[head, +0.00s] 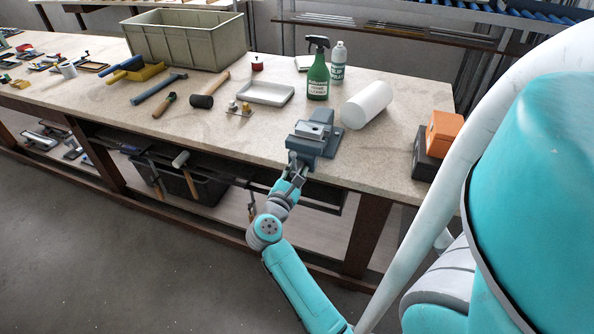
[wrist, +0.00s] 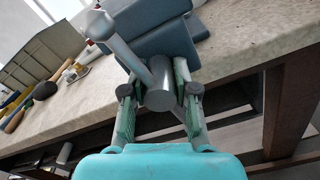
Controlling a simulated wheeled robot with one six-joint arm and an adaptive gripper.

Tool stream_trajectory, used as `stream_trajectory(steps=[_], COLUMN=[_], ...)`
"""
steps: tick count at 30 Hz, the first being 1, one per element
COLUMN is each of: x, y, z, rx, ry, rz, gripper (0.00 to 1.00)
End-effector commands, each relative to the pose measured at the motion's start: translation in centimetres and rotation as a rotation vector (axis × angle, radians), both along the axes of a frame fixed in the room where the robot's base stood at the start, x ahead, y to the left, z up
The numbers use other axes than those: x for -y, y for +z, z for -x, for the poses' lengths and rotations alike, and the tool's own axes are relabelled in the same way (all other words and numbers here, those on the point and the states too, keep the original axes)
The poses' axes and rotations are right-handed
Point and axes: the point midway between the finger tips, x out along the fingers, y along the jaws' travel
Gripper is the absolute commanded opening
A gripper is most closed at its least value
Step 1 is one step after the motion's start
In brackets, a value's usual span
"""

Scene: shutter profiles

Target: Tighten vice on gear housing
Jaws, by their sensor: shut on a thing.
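A blue-grey bench vice (head: 317,138) is mounted at the front edge of the workbench. A light grey metal block, which looks like the gear housing (head: 313,130), sits at the top of the vice between its jaws. My gripper (head: 295,172) is at the front of the vice, below the bench top's edge. In the wrist view my gripper (wrist: 160,100) is shut on the round hub of the vice handle (wrist: 160,88), with a finger on each side. The handle's bar (wrist: 122,42) slants up to the left. The wrist view shows the vice body (wrist: 155,35) from below, and the housing is not clear there.
On the workbench (head: 360,160), a white roll (head: 367,104), green spray bottle (head: 318,70) and white tray (head: 265,93) stand behind the vice. Orange and dark boxes (head: 443,133) are at the right end. A mallet (head: 208,92) and other tools lie left. Dark bins are under the bench.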

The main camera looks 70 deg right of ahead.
Motion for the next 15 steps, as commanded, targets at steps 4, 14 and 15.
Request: stream_trajectory(steps=[4,14,15], x=[-0.04,-0.05,-0.05], y=[0.13,0.12,0.12], z=[0.03,0.06,0.06], rx=[0.074,0.15,0.152], ry=[0.0,0.0,0.0], rz=[-0.001,-0.004,-0.004], gripper=[0.0,0.0,0.0])
